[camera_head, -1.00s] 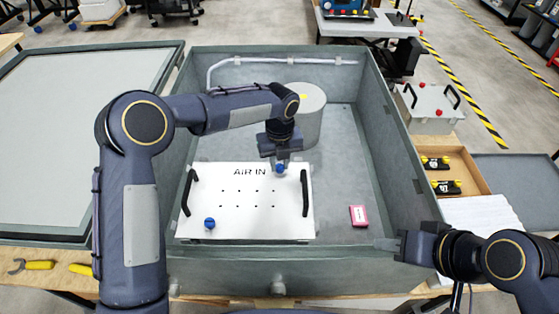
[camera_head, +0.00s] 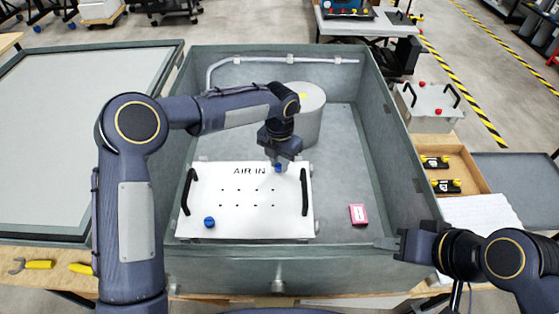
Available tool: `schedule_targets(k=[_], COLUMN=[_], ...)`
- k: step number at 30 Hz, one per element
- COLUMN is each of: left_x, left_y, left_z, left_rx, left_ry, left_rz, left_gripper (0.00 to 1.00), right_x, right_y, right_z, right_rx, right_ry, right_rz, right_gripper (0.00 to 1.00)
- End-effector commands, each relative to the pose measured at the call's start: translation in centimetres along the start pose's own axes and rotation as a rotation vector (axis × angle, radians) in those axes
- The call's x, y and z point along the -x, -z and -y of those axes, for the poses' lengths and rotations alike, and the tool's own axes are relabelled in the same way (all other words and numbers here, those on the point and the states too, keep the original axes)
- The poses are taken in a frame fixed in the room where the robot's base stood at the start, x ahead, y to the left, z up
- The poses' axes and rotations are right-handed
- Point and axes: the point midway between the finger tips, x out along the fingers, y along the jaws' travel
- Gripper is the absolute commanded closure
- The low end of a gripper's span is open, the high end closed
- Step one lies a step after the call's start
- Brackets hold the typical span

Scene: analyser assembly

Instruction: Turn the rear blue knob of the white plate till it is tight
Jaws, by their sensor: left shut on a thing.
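The white plate (camera_head: 230,225) marked "AIR IN" lies inside the grey box, with a black handle at each side. The rear blue knob (camera_head: 278,168) is at its back right edge. The front blue knob (camera_head: 209,222) is at its front left. My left gripper (camera_head: 280,162) points down over the rear knob and is shut on it; its fingers are partly hidden by the wrist. My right gripper (camera_head: 388,244) is at the box's front right rim, away from the plate; its fingers are too small to judge.
The grey box (camera_head: 380,130) has raised walls. Inside it stand a grey cylinder (camera_head: 308,115) behind the plate and a pink box (camera_head: 358,214) at the right. The floor between the plate and the right wall is otherwise clear. Yellow-handled tools (camera_head: 38,264) lie at front left.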

Motion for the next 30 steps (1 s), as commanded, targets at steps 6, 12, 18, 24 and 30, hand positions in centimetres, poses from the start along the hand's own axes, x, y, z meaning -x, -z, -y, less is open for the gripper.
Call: schedule_targets(k=[6, 12, 18, 24, 30], left_x=[0.54, 0.54, 0.54, 0.54, 0.29], left_y=[-0.27, -0.27, -0.27, -0.26, -0.13], left_z=[-0.12, -0.11, -0.12, -0.13, -0.07], left_rx=[-0.068, -0.091, -0.093, -0.093, -0.093], left_ry=[-0.002, -0.003, -0.003, -0.003, -0.002], left_rz=[0.012, 0.012, 0.012, 0.012, 0.006], left_gripper=[1.0, 1.0, 1.0, 0.72, 0.55], right_x=[0.07, 0.07, 0.07, 0.06, 0.04], right_y=[0.03, 0.03, 0.03, 0.03, 0.02], right_z=[0.03, 0.03, 0.03, 0.03, 0.02], right_rx=[0.0, 0.0, 0.0, 0.0, 0.0], right_ry=[0.0, 0.0, 0.0, 0.0, 0.0], right_rz=[0.0, 0.0, 0.0, 0.0, 0.0], right_gripper=[0.65, 0.65, 0.65, 0.65, 0.65])
